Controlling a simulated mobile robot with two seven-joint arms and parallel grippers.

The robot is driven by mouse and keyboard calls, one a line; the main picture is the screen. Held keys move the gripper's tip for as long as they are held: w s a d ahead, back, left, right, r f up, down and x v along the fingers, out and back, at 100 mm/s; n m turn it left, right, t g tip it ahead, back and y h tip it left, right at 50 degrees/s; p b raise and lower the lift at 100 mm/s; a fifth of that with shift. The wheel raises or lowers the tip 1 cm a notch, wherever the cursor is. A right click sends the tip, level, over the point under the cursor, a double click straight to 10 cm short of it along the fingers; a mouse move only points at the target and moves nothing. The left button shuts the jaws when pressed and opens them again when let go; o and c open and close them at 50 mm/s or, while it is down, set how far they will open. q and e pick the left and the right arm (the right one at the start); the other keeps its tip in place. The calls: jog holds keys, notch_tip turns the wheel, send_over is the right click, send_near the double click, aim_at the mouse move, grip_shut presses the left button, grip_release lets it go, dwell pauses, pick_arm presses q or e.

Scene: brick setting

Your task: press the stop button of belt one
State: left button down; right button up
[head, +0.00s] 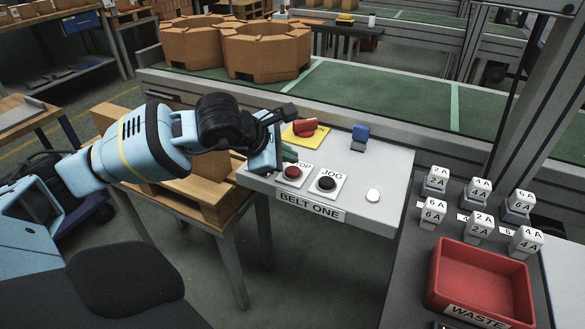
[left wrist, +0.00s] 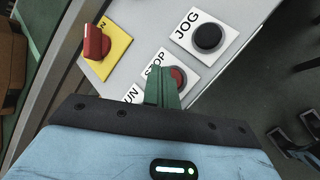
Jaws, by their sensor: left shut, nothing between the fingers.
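The belt one panel (head: 370,200) is a light grey box with a "BELT ONE" label on its front edge. Its red stop button (head: 292,172) sits on a white plate, partly covered lettering above it. The stop button also shows in the left wrist view (left wrist: 179,77), partly hidden by my fingers. My left gripper (head: 288,154) is shut and empty, its green fingertips just beside the stop button on the run side. I cannot tell whether they touch the panel. The run button is hidden behind my gripper; only "UN" shows in the left wrist view. My right gripper is not in view.
A black jog button (head: 326,184) is right of stop. A red waste bin (head: 480,285) and labelled blocks stand right.

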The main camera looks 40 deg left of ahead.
aim_at(289, 172)
pick_arm(q)
jog(key=shift+r+p, duration=1.35)
jog(key=shift+r, duration=1)
jog(key=shift+f, duration=0.1)
